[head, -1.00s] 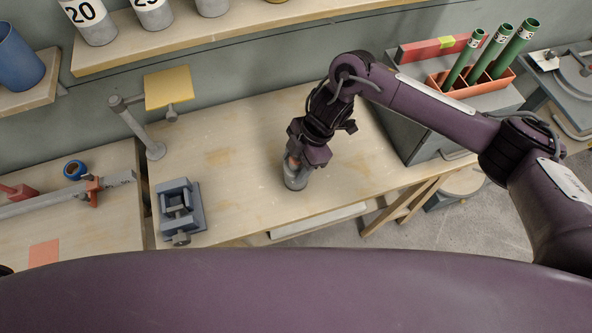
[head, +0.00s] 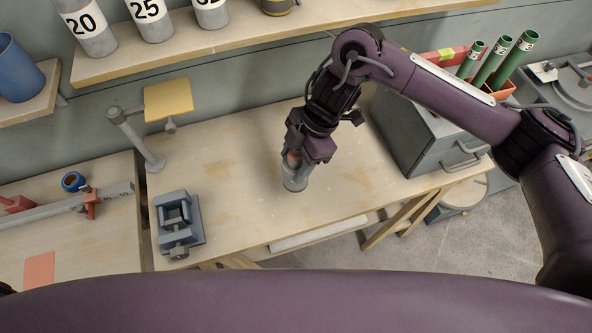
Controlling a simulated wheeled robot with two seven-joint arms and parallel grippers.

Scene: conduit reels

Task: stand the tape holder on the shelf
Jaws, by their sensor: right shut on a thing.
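My right gripper (head: 295,158) points down over the middle of the wooden bench (head: 232,200). It is shut on a grey cylinder (head: 295,181), which looks upright and has a small reddish patch near the jaws. The jaws hide its upper part; I cannot tell if its base touches the bench, or whether it is the tape holder. My left gripper is not in view.
A lamp-like stand with a yellow plate (head: 168,97) and a grey vise (head: 178,225) stand left of my gripper. A grey box (head: 425,140) is on the right, below green tubes (head: 492,62). A blue cup (head: 18,68) stands on the left shelf.

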